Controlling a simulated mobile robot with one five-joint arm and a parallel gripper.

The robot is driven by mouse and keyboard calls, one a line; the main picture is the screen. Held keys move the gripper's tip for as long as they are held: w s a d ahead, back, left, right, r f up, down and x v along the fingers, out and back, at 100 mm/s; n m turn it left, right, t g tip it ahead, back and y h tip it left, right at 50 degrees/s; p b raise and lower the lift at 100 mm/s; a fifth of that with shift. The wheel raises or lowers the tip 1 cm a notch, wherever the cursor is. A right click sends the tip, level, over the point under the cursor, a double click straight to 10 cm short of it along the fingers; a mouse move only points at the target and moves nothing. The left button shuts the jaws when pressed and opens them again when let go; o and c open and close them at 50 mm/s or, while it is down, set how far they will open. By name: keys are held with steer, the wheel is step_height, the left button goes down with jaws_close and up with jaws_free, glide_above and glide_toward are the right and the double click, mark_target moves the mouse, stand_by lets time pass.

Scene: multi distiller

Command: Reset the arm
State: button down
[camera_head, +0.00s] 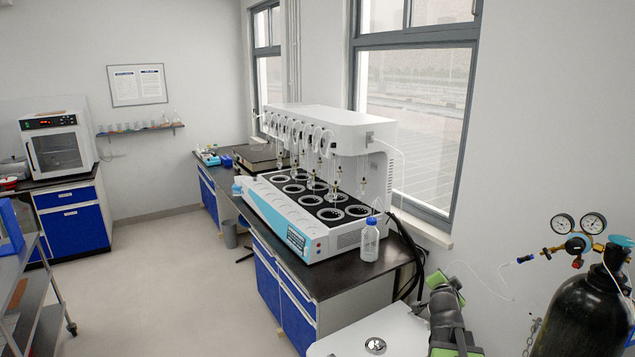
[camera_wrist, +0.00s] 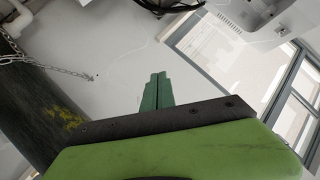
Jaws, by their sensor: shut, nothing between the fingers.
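My gripper (camera_wrist: 157,92) shows in the wrist view as two narrow green fingers held together, with nothing between them. Its dark bar and broad light-green body fill the bottom of that view. The fingers point at a pale wall surface and touch nothing visible. In the head view my arm (camera_head: 446,318), grey with green parts, is folded at the bottom right, between the bench and the gas cylinder. Its fingertips cannot be made out there.
A black gas cylinder (camera_head: 588,312) with gauges stands close right of my arm; it also shows in the wrist view (camera_wrist: 38,115), beside a chain (camera_wrist: 28,57). The distiller (camera_head: 300,215) and a bottle (camera_head: 370,240) stand on the bench.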

steer(key=s+a+f+n+g+y+b, duration=0.1)
steer(key=s+a+f+n+g+y, duration=0.1)
steer(key=a+f, duration=0.45)
steer(key=s+a+f+n+g+y+b, duration=0.1)
steer(key=s+a+f+n+g, duration=0.2)
steer(key=a, duration=0.7)
steer(key=s+a+f+n+g+y, duration=0.1)
steer(key=s+a+f+n+y, duration=0.1)
steer(key=a+f, duration=0.55)
steer(key=s+a+n+g+y, duration=0.1)
steer(key=s+a+n+g, duration=0.1)
steer(key=s, duration=0.4)
steer(key=s+a+f+n+g, duration=0.1)
steer(key=s+a+n+g, duration=0.2)
steer(key=s+n+g, duration=0.1)
steer(key=shift+s+a+f+n+y, duration=0.2)
steer(key=shift+s+n+y, duration=0.2)
steer(key=shift+s+n, duration=0.35)
